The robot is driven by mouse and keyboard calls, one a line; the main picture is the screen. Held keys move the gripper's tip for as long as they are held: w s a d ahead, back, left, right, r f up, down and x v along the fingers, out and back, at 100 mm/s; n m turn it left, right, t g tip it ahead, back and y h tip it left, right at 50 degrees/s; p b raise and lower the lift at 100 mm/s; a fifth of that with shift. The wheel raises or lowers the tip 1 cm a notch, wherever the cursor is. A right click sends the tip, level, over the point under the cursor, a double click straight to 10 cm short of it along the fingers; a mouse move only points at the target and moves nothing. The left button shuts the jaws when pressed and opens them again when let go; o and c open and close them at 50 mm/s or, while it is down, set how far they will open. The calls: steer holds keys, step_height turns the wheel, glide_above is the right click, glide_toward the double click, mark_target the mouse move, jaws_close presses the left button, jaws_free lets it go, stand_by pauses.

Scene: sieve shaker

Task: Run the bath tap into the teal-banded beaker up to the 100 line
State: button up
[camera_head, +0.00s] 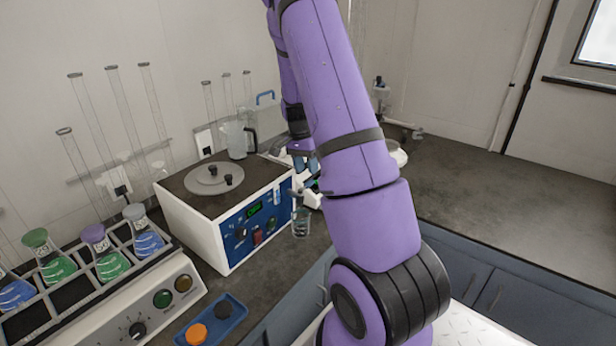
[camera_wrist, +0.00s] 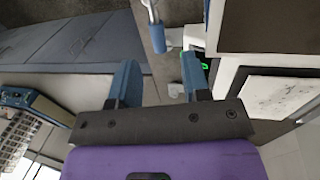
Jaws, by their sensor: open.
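The water bath (camera_head: 207,222) is a white box with a blue front panel, a green display and a round lid on top. A small glass beaker (camera_head: 301,222) stands on the bench at its front right corner; a dark teal tint shows near its top, but its lines are too small to read. A pale fitting that looks like the bath tap (camera_head: 308,198) is just above the beaker. My gripper (camera_head: 305,165) is above and behind these, partly hidden by my purple arm. In the wrist view my gripper (camera_wrist: 160,82) is open, with nothing between the fingers.
A clear jug (camera_head: 238,140) stands behind the lid. The bench (camera_head: 475,195) at the right is mostly clear.

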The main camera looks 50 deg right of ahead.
step_height(320, 180, up, 6)
steer(key=w, duration=0.1)
steer(key=shift+r, duration=0.15)
steer(key=shift+w+a, duration=0.1)
stand_by(0.4)
steer(key=s+a+r+n+t, duration=0.2)
steer(key=s+a+r+n, duration=0.15)
steer(key=a+r, duration=0.5)
steer(key=s+a+r+n+t, duration=0.25)
steer(key=a+r+n, duration=0.25)
steer(key=a+r, duration=0.4)
steer(key=s+a+r+n+t, duration=0.3)
steer(key=s+a+n, duration=0.5)
steer(key=s+a, duration=0.5)
steer(key=s+r, duration=0.1)
steer(key=s, duration=0.3)
steer(key=shift+a, duration=0.25)
